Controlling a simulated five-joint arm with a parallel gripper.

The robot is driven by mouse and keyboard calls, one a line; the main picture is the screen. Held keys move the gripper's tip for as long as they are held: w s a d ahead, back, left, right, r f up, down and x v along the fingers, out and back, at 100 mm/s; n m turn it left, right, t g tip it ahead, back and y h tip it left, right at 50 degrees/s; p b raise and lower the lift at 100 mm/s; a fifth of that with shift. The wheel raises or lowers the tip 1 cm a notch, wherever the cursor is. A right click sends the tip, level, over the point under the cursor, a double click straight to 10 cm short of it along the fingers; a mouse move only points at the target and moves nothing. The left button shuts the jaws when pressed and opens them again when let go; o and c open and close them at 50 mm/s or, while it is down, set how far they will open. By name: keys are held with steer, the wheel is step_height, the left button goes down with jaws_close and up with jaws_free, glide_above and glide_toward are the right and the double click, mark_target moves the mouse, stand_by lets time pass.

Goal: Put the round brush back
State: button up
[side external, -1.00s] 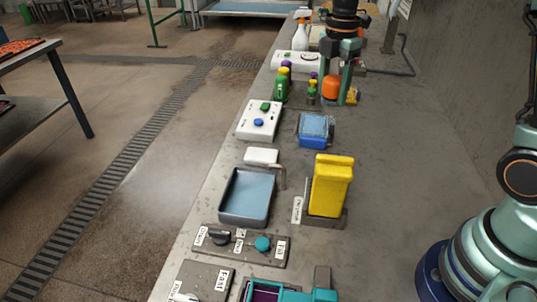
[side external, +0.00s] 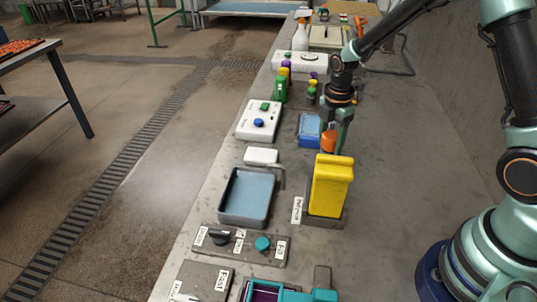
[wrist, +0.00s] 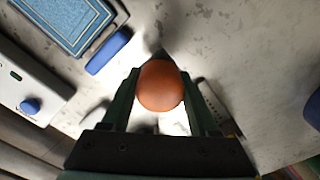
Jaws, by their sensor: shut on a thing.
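The round brush shows as an orange rounded handle (side external: 328,142), just behind the top of the yellow container in the side view. Its lower part is hidden there. In the wrist view its orange top (wrist: 160,86) sits between my two fingers. My gripper (side external: 335,125) points down and is shut on this handle. Whether the brush touches the counter I cannot tell.
The tall yellow container (side external: 332,185) stands close in front of the brush. A blue tray-like block (side external: 309,130) is just left of it. A grey-blue basin (side external: 247,195) and a white panel with knobs (side external: 258,121) lie further left. The counter to the right is clear.

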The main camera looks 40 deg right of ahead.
mark_target(328, 153)
steer(key=shift+f, duration=1.9)
steer(key=shift+f, duration=0.1)
steer(key=o, duration=1.3)
steer(key=shift+c, duration=0.2)
step_height(328, 153, up, 12)
steer(key=shift+r, duration=0.15)
steer(key=s+a+r+m+t, duration=0.3)
steer(key=s+r+m+t, duration=0.2)
steer(key=s+r+m, duration=0.7)
steer(key=shift+s+a+m+t, duration=0.3)
steer(key=shift+s+m, duration=0.3)
steer(key=shift+m, duration=2.4)
